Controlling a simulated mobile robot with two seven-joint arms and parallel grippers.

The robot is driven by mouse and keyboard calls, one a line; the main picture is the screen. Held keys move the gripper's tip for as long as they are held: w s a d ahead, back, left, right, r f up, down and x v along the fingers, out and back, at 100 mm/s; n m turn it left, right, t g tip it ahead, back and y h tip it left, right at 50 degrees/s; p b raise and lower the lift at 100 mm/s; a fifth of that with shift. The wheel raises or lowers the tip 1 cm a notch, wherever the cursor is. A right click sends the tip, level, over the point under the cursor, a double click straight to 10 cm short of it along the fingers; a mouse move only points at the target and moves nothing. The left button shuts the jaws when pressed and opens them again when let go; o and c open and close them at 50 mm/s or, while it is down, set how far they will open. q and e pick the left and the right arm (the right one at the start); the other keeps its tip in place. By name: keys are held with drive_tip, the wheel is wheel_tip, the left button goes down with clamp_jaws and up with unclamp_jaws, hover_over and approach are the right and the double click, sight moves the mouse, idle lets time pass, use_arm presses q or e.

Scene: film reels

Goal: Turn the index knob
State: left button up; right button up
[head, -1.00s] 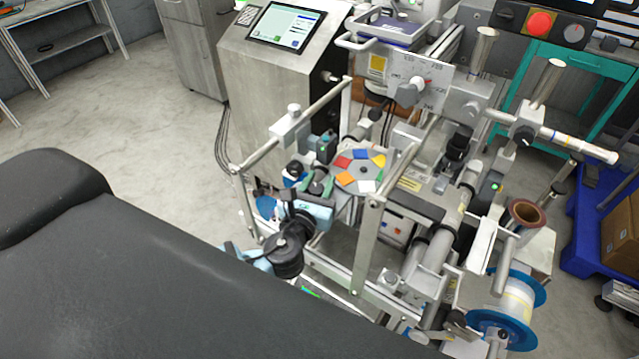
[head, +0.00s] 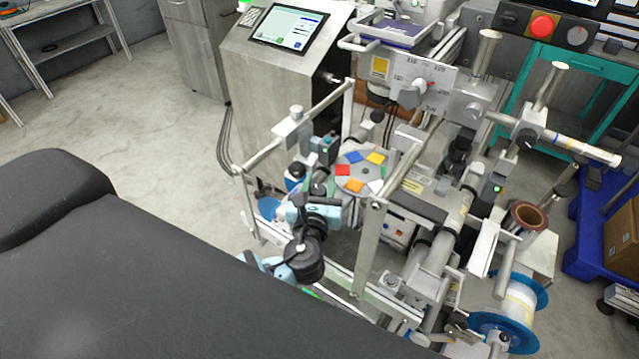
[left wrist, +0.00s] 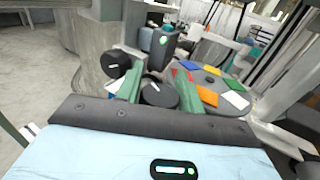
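The index knob (left wrist: 158,94) is a black round knob with a pale pointer line. In the left wrist view it sits between the two green fingers of my left gripper (left wrist: 157,88), which appear closed on its sides. In the head view my left gripper (head: 325,188) reaches into the machine frame, and the arm and fingers largely hide the knob. The grey index disc (head: 362,172) beside it carries red, blue, yellow, orange and white patches, and also shows in the left wrist view (left wrist: 208,78). My right gripper is not in view.
A second black knob (left wrist: 115,63) with a white line stands left of the fingers. A dark box with a green light (left wrist: 162,42) rises behind. Metal frame bars (head: 368,245) surround the disc. A blue-flanged reel (head: 515,305) is at the lower right.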

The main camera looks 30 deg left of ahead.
use_arm(q)
drive_tip(key=o, duration=0.4)
drive_tip(key=shift+c, duration=0.2)
drive_tip(key=v, duration=0.7)
drive_tip(key=shift+s+b, duration=0.35)
drive_tip(key=shift+d, duration=0.1)
